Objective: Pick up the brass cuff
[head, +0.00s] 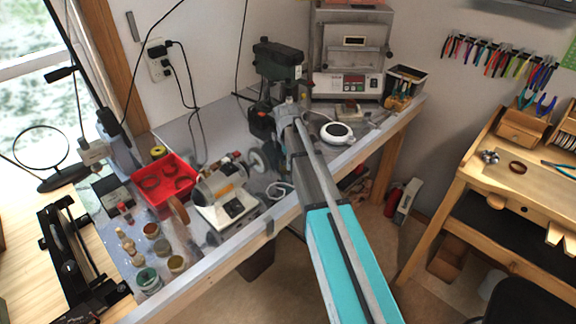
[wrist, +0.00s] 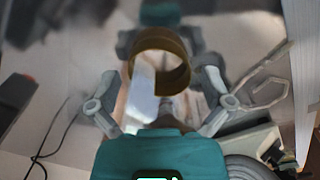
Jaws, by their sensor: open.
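The brass cuff (wrist: 180,78) is a brownish-gold open ring in the upper middle of the wrist view. It shows between and just beyond my gripper's fingertips. My gripper (wrist: 158,100) is open, with one finger to the left of the cuff and one to its right. I see no clear contact, and I cannot tell the exact depth gap. In the head view my gripper (head: 288,118) is over the back part of the workbench, by the green drill press (head: 278,60). I cannot make out the cuff at my gripper there.
The grey workbench (head: 205,130) holds a red tray (head: 183,203) with brown rings, a polishing motor (head: 222,182), several jars, a white round device (head: 337,133) and a kiln (head: 350,50). A wooden bench (head: 475,165) on the right bears another brownish ring (head: 517,167). Cables hang on the wall.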

